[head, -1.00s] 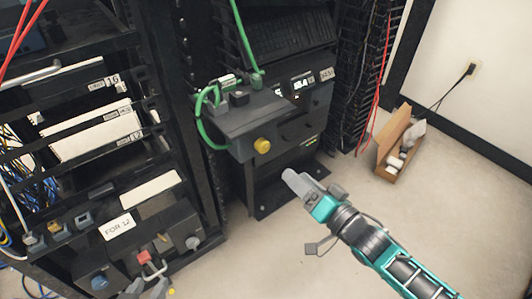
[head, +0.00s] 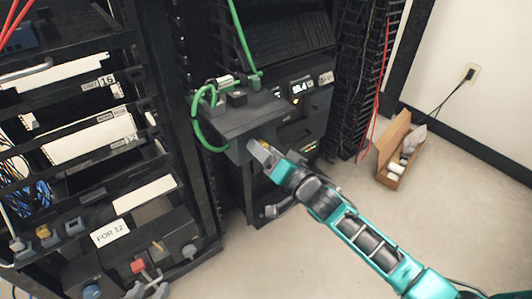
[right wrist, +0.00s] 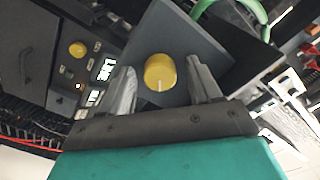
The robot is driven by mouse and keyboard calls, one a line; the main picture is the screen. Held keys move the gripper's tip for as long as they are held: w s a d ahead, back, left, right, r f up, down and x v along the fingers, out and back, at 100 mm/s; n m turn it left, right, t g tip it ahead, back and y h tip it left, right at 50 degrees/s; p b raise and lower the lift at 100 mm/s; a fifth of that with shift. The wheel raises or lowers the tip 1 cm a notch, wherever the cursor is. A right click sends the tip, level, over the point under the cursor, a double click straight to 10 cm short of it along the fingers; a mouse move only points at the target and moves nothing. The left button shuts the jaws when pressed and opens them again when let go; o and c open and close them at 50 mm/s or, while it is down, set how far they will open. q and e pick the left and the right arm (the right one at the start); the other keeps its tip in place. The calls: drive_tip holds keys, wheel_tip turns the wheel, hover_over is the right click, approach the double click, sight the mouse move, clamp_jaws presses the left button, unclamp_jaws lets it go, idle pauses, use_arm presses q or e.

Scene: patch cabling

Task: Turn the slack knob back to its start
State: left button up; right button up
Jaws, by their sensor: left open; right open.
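The yellow slack knob (right wrist: 160,72) has a pale index line, which points toward the bottom of the right wrist view. It sits on the front of a dark grey box (head: 240,122) with a green cable on top. My right gripper (right wrist: 162,88) is open, with one finger on each side of the knob; I cannot tell whether either touches it. In the head view my right gripper (head: 262,153) covers most of the knob.
A second yellow knob (right wrist: 77,49) is on a panel with lit displays. The green cable (head: 197,118) loops beside the box. A rack with a "FOR 12" label (head: 110,232) stands at left. An open cardboard box (head: 393,150) lies on the floor at right.

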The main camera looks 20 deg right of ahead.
drive_tip(key=c, duration=1)
drive_tip(key=shift+c, duration=0.2)
